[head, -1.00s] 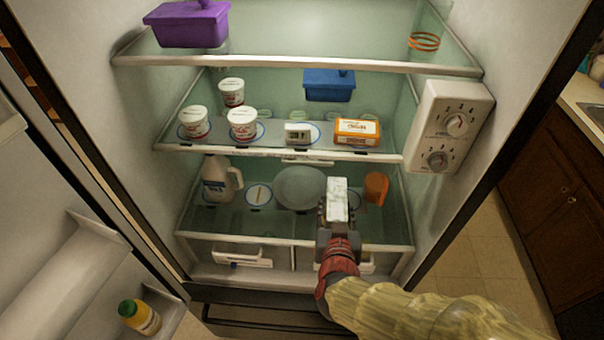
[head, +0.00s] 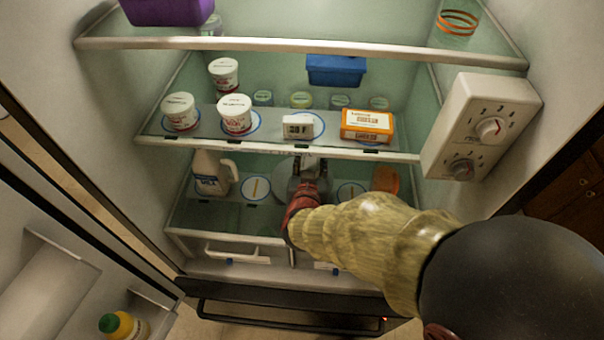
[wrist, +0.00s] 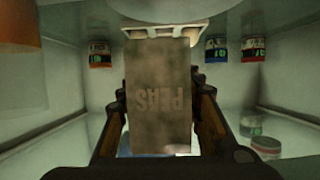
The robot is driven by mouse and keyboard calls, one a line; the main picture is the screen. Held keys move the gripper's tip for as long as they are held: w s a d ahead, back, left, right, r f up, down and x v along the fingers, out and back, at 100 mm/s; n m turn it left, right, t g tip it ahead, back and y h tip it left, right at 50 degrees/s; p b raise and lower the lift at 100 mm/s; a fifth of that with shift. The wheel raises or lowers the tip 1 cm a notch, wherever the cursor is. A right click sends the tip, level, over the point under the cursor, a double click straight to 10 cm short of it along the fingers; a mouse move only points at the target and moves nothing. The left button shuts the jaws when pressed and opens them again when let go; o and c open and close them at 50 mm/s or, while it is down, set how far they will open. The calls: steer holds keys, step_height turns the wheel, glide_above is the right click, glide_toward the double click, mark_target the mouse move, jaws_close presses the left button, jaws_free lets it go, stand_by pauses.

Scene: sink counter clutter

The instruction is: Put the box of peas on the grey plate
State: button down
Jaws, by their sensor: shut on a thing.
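The box of peas (wrist: 158,100) fills the middle of the wrist view, with the lettering PEAS upside down. My gripper (wrist: 160,118) is shut on it, one finger along each side. In the head view my gripper (head: 309,180) reaches into the lower shelf space of the open fridge, and only a pale bit of the box (head: 310,161) shows beyond it. The grey plate (head: 284,186) is on that lower shelf, behind and left of my gripper, which partly covers it. I cannot tell whether the box touches the plate.
A milk jug (head: 209,176) stands left of the plate, and an orange item (head: 386,180) to the right. The shelf above (head: 270,146) holds white tubs (head: 236,115), a small white timer (head: 298,127) and an orange-and-white box (head: 366,126). A control box (head: 480,130) is on the right wall.

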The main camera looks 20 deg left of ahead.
steer(key=a+f, duration=0.1)
steer(key=f, duration=0.1)
steer(key=w+a+f+b, duration=0.1)
steer(key=a+f, duration=0.1)
steer(key=shift+w+f, duration=0.15)
steer(key=shift+w, duration=0.05)
steer(key=shift+w+a+f+b, duration=0.15)
steer(key=shift+f+b, duration=0.55)
steer(key=shift+f, duration=1.05)
steer(key=shift+f, duration=0.3)
steer(key=c, duration=1.2)
jaws_free()
steer(key=shift+f, duration=0.1)
